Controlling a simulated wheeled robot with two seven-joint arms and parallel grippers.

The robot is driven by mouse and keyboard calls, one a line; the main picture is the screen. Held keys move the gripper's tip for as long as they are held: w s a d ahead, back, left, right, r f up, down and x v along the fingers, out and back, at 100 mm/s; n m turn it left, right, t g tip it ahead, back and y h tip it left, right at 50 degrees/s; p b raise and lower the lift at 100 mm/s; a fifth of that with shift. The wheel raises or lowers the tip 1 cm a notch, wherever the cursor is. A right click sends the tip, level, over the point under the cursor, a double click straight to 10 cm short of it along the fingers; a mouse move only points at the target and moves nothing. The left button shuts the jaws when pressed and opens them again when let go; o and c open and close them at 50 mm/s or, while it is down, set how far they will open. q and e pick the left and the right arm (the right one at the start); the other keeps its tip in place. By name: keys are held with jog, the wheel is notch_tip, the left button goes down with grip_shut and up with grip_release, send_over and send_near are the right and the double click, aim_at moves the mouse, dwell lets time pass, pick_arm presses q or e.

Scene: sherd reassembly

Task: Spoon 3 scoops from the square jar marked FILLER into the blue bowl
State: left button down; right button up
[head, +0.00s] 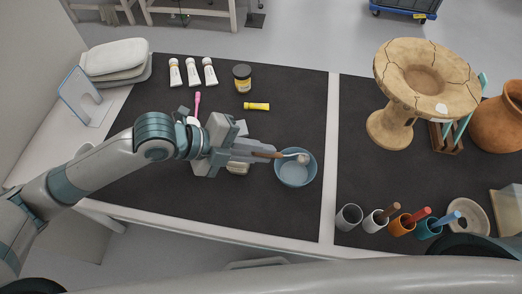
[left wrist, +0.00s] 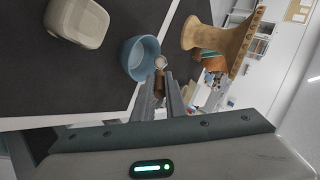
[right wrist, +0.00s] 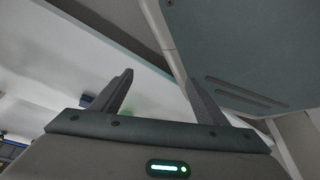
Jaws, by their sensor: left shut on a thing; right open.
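The blue bowl (head: 295,172) stands on the dark mat, and it also shows in the left wrist view (left wrist: 139,58). My left gripper (head: 247,152) is shut on the brown handle of a spoon (head: 265,154). The spoon's pale head is over the bowl; I cannot tell if it carries filler. An off-white squarish jar (left wrist: 78,20) shows in the left wrist view, left of the bowl. In the head view my left gripper partly hides it, and no marking is readable. My right gripper (right wrist: 160,85) is open and empty in the right wrist view.
A cracked tan stand (head: 393,125) and several coloured cups (head: 402,225) with handles are at the right. The mat's front left is clear.

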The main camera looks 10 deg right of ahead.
pick_arm(q)
jog(key=shift+a+f+h+b, duration=0.15)
jog(key=shift+f+h+b, duration=0.15)
jog(key=shift+b, duration=0.45)
jog(key=shift+a+f+b, duration=0.1)
jog(key=shift+f+b, duration=0.1)
jog(key=shift+b, duration=0.35)
pick_arm(e)
jog(key=w+a+r+t+b, duration=0.2)
jog(key=w+a+b, duration=0.1)
jog(key=w, duration=0.7)
jog(key=shift+s+d+f+g+b, duration=1.3)
jog(key=shift+s+d+b, duration=0.35)
jog(key=shift+d+b, duration=0.3)
pick_arm(q)
jog(key=shift+s+a+f+t+h+b, duration=0.15)
jog(key=shift+a+f+h+b, duration=0.4)
jog(key=shift+h+b, duration=0.35)
jog(key=shift+s+a+f+t+h+b, duration=0.15)
jog(key=shift+a+f+h+b, duration=0.25)
jog(key=shift+f+h+b, duration=0.45)
pick_arm(e)
notch_tip(320, 180, up, 7)
jog(key=w+g, duration=0.1)
jog(key=shift+m+h, duration=0.3)
pick_arm(q)
jog(key=shift+r, duration=0.2)
pick_arm(e)
jog(key=shift+w, duration=0.1)
jog(key=shift+d+f, duration=0.1)
